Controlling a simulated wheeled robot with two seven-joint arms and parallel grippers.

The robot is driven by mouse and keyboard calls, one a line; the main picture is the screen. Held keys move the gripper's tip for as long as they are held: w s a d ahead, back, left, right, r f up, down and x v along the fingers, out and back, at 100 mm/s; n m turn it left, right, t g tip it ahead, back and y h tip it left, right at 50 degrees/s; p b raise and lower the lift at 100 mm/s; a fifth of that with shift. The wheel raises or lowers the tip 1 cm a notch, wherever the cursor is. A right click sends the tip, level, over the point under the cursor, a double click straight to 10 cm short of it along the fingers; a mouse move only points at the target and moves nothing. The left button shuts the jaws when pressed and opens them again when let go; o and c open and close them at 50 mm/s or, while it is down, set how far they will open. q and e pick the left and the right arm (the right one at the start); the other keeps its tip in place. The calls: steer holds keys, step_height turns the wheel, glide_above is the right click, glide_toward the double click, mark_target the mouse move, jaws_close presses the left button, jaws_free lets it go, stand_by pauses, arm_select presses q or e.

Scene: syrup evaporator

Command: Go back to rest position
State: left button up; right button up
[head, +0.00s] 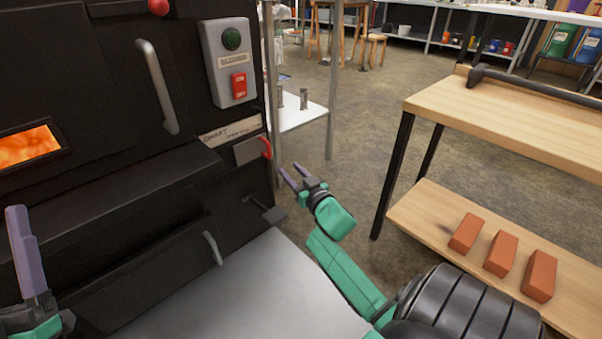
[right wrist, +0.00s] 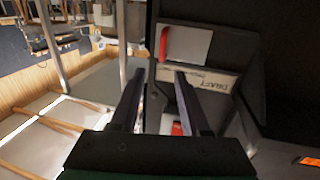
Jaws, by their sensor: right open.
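My right gripper (head: 290,179) is in the middle of the head view, in front of the black evaporator (head: 100,190) near its right edge. Its two fingers are apart with nothing between them. In the right wrist view the open fingers (right wrist: 157,85) point toward the draft label (right wrist: 205,78) and the red lever (right wrist: 164,44). The red draft lever (head: 266,148) is just above and left of the right gripper in the head view, apart from it. Part of my left gripper (head: 20,255) shows at the left edge of the head view; one finger points up, and its jaw opening cannot be judged.
The evaporator has a control box (head: 229,62) with a green and a red button, a door handle (head: 157,87) and a glowing window (head: 28,146). A wooden table (head: 510,120) stands at the right, with three bricks (head: 500,253) on its lower shelf. Open floor lies between.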

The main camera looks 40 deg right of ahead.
arm_select(q)
steer(key=shift+w+f+y, duration=0.1)
steer(key=shift+f+y, duration=0.2)
steer(key=shift+r, duration=0.1)
